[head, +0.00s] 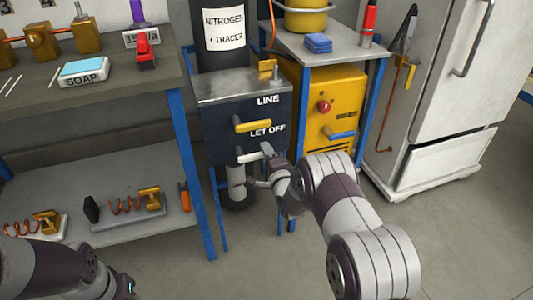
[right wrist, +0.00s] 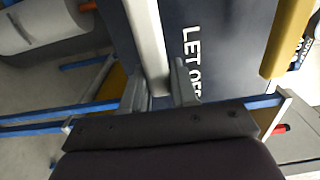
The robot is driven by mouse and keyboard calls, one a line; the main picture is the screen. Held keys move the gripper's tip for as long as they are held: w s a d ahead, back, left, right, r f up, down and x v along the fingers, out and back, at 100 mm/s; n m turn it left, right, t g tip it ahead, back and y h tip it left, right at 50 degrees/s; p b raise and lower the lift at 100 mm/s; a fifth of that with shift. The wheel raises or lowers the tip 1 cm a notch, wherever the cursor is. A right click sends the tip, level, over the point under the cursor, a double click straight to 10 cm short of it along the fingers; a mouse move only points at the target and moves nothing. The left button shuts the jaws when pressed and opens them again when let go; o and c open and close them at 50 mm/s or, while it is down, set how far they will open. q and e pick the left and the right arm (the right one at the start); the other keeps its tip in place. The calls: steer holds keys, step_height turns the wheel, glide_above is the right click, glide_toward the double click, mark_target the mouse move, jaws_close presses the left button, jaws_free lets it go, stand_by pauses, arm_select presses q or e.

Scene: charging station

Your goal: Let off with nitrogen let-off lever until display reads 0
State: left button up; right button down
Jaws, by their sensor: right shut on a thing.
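The nitrogen cylinder (head: 223,38) stands behind a dark blue panel (head: 220,118) marked LINE and LET OFF. The yellow lever (head: 252,125) sits between the two words. The pale let-off lever (head: 248,157) sticks out below LET OFF. My right gripper (head: 266,166) is at this lever's right end. In the right wrist view, the pale lever (right wrist: 147,40) runs down between the fingers of my right gripper (right wrist: 158,84), which is shut on it. My left arm shows at the lower left of the head view, its fingers out of frame. I see no readable display.
A pale cylinder (head: 236,182) hangs under the panel. A workbench (head: 150,80) with a blue leg is at left. A blue-legged stand (head: 345,57) with a yellow machine (head: 322,105) is at right, beside a white refrigerator (head: 455,90). Floor in front is clear.

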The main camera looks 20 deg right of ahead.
steer(key=shift+f, duration=0.15)
steer(key=c, duration=1)
jaws_free()
steer(key=shift+o, duration=0.2)
steer(key=shift+s, duration=0.2)
steer(key=s+p, duration=0.4)
steer(key=s, duration=0.8)
steer(key=shift+s+d+p, duration=0.2)
steer(key=shift+d+p, duration=0.05)
steer(key=shift+p, duration=0.05)
